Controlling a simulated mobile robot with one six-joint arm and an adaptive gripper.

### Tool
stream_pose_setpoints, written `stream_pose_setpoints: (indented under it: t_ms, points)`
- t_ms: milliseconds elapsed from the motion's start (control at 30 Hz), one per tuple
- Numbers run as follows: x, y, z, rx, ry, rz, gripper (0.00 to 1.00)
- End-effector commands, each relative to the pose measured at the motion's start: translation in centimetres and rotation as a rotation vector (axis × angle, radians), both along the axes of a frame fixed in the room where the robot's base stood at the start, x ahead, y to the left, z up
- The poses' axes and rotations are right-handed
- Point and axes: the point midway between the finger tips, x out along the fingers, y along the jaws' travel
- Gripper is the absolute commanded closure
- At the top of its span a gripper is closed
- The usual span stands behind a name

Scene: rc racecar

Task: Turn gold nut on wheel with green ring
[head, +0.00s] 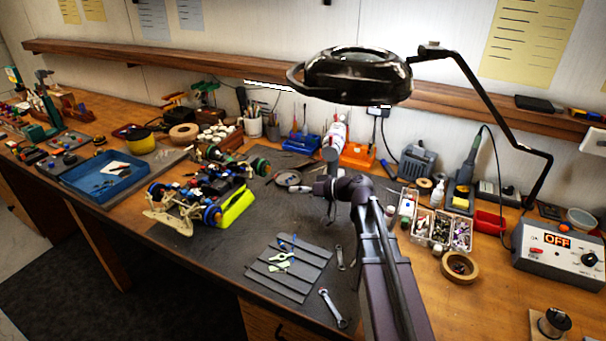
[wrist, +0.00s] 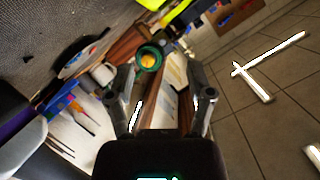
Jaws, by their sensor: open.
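The racecar (head: 200,187) stands on the dark mat, with a wheel with a green ring (head: 262,166) at its far right end. In the wrist view the same green ring (wrist: 149,72) shows beyond the fingertips, slightly left of their middle. The gold nut (wrist: 149,60) is a yellow-gold disc at the ring's centre; in the head view it is too small to make out. My gripper (wrist: 160,76) is open and empty, its two fingers apart on either side of the view.
A magnifier lamp (head: 358,78) hangs above the bench. A blue tray (head: 105,180) is left of the car, and small-parts boxes (head: 440,230) stand right.

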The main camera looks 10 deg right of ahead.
Motion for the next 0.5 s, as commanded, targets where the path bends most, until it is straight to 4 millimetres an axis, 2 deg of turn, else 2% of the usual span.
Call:
stream_pose_setpoints:
  t_ms: [33, 267, 500]
  points:
    - [-1.3, 0.4, 1.2, -0.04, 0.04, 0.011, 0.32]
    - [-5.5, 0.4, 1.5, -0.232, 0.232, 0.024, 0.32]
    - [-9.9, -0.9, 2.4, -0.445, 0.427, -0.016, 0.32]
